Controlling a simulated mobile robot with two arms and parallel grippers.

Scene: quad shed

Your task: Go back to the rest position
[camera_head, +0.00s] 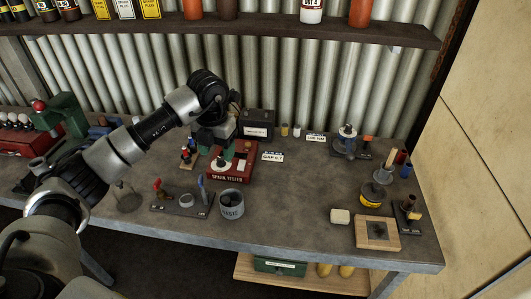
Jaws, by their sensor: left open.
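My left arm comes in from the left and reaches over the workbench (290,205). My left gripper (222,152) points down over the red spark tester (240,172), its fingers open close above the tester. I cannot tell whether the fingers touch anything there. The right gripper is not in view.
A grey waste tin (231,203) and a dark tray with small tools (181,201) stand in front of the tester. A shelf (270,32) with bottles runs above. The bench middle is clear.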

